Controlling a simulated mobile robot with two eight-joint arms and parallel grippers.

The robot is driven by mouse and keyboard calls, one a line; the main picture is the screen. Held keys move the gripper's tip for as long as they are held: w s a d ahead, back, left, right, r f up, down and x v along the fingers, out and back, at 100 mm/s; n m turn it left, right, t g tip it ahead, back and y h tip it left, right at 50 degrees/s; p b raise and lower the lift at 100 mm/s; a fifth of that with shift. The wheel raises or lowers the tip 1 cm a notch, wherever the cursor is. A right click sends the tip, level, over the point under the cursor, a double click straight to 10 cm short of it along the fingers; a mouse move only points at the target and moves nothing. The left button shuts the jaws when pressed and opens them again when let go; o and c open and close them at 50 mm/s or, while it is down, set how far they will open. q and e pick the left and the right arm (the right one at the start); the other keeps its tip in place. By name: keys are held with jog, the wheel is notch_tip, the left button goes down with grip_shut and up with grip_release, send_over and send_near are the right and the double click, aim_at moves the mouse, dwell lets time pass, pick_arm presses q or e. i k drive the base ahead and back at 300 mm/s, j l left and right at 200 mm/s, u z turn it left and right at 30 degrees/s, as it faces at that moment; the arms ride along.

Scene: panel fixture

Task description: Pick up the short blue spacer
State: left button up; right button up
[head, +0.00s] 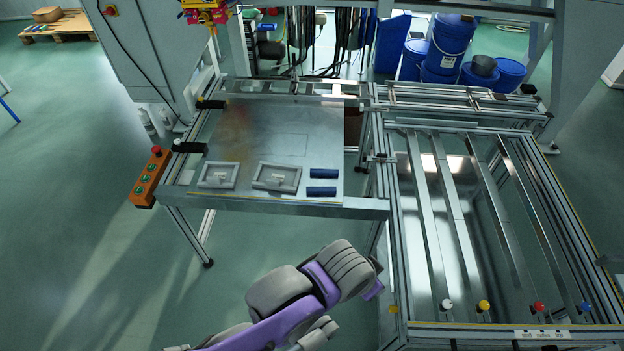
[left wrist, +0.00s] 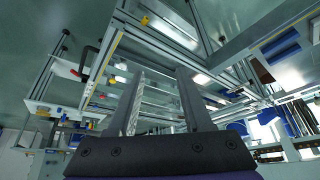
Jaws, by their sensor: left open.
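Two dark blue spacers lie on the right part of the metal plate (head: 235,125), one behind the other. The rear spacer (head: 323,173) looks slightly shorter than the front spacer (head: 321,191), but the difference is small. My left gripper (head: 374,290) is in front of the table and to the right of the spacers, apart from them, partly hidden behind its own wrist. In the left wrist view my left gripper (left wrist: 160,76) has its two fingers apart with nothing between them. My right gripper is not in view.
Two grey frames (head: 218,175) (head: 277,177) lie left of the spacers. An orange button box (head: 151,178) hangs at the table's left edge. Clamps (head: 190,147) reach over the plate's left side. A large rail fixture (head: 430,220) stands to the right. The plate's middle is clear.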

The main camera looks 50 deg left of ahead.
aim_at(310, 190)
jog(key=i+j, duration=0.1)
jog(key=j, duration=1.55)
